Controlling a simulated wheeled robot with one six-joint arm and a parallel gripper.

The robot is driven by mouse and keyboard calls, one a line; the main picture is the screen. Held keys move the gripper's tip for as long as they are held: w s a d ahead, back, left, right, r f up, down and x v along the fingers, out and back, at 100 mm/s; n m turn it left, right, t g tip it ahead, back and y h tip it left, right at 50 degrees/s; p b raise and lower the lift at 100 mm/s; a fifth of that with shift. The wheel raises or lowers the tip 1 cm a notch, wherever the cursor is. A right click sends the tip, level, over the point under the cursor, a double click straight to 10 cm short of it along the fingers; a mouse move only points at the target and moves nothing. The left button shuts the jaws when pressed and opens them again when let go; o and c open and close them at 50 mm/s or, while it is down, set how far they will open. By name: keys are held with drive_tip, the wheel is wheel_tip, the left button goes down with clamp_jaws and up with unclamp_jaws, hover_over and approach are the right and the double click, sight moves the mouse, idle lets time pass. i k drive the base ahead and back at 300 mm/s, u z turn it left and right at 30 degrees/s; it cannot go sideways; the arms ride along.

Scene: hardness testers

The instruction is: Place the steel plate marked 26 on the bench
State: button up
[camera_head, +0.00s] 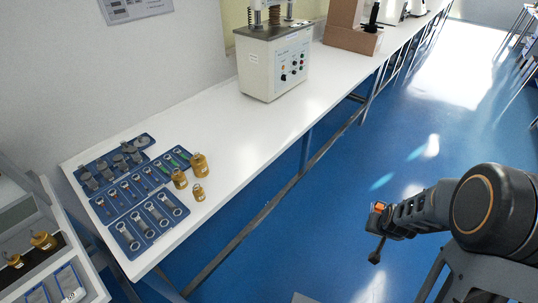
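The white bench (235,137) runs from the lower left to the far upper right along the wall. I cannot make out a steel plate marked 26 in this view. My gripper (376,252) is at the end of my arm at the right, out over the blue floor and apart from the bench. It looks small and dark, and its fingers are not clear enough to show whether they are open or hold something.
Blue trays (118,207) with grey tools and weights lie on the bench's near left end. Brass weights (200,165) stand beside them. A cream testing machine (258,70) stands further back. Bare bench lies between. A shelf unit (85,262) with brass weights stands lower left.

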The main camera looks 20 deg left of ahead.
sight(214, 150)
drive_tip(key=u, duration=1.7)
